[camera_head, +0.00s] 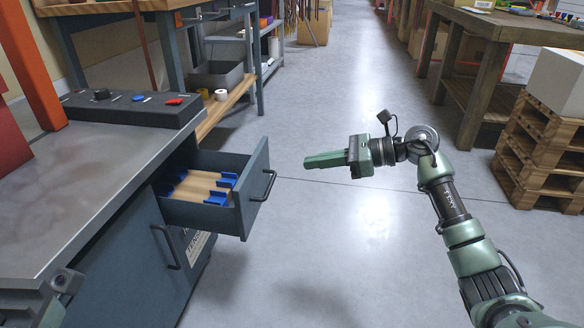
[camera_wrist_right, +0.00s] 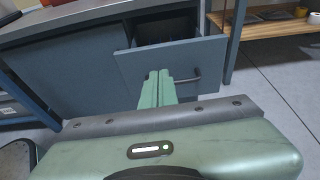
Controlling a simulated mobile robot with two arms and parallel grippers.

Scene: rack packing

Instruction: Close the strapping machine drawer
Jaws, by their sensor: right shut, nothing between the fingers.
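The strapping machine drawer (camera_head: 243,200) stands pulled out of the grey cabinet at the left.
The strapping machine's metal top (camera_head: 85,185) and control panel (camera_head: 130,108) are beside the drawer. A shelf bench (camera_head: 232,98) stands behind it. A wooden table (camera_head: 480,90) and stacked pallets (camera_head: 535,160) are at the right. The floor between is clear.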

